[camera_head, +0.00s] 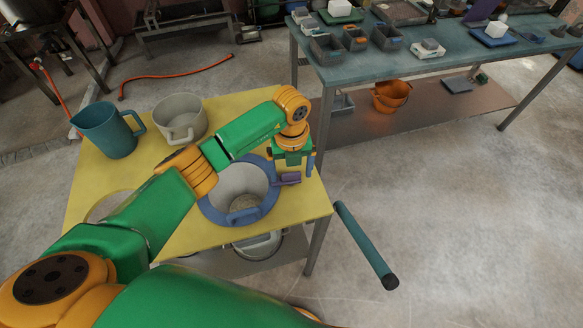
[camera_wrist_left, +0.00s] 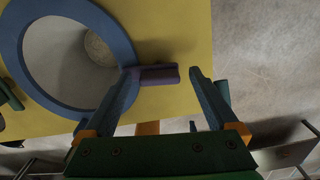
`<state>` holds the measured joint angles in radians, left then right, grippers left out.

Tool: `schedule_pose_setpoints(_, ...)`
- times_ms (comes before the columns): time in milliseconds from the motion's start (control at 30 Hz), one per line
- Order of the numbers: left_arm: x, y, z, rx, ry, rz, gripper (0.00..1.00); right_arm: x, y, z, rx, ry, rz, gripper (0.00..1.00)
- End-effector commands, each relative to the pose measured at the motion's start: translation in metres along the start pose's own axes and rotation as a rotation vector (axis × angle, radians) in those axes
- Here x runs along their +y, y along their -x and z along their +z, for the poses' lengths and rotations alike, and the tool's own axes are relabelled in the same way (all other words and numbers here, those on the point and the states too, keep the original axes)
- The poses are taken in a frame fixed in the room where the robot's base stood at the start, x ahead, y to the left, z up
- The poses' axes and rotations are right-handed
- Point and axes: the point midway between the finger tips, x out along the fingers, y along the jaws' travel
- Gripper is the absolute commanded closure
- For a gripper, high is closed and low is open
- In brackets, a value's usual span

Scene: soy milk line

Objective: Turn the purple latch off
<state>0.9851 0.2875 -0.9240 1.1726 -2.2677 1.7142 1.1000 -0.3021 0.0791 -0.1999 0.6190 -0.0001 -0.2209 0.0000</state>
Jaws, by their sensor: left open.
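The purple latch (camera_head: 290,179) is a small bar at the right side of the blue ring (camera_head: 207,209) around a pale pot (camera_head: 238,181). In the left wrist view the latch (camera_wrist_left: 160,75) sticks out to the right from the blue ring (camera_wrist_left: 110,31). My left gripper (camera_head: 294,168) is above the latch at the table's right side. In the wrist view the open fingers (camera_wrist_left: 163,78) stand on either side of the latch, the left one close to its ring end. Whether they touch it cannot be told. My right gripper is not in view.
The yellow table (camera_head: 245,104) also holds a teal jug (camera_head: 106,132) and a pale pot with a handle (camera_head: 180,119). A teal bar (camera_head: 363,243) with a dark end is right of the table. A second table (camera_head: 450,55) with grey bins stands behind.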

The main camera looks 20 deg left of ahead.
Motion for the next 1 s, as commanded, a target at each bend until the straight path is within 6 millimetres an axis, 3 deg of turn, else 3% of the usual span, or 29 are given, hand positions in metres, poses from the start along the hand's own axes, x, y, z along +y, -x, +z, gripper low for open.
schedule_pose_setpoints(67, 0.000, 0.000, 0.000, 0.000, 0.000, 0.000, 0.07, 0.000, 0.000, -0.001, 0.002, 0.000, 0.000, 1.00)
schedule_pose_setpoints(300, 0.000, 0.000, 0.000, 0.000, 0.000, 0.000, 0.72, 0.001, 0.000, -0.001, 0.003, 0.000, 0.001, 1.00)
schedule_pose_setpoints(400, 0.000, 0.000, 0.000, 0.000, 0.000, -0.001, 0.93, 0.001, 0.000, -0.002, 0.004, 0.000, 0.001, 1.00)
schedule_pose_setpoints(667, 0.000, -0.001, 0.000, 0.000, -0.038, -0.001, 0.93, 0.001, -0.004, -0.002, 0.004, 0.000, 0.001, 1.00)
schedule_pose_setpoints(1000, 0.000, -0.003, 0.001, -0.003, -0.276, -0.001, 0.93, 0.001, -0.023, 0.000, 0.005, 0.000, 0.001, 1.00)
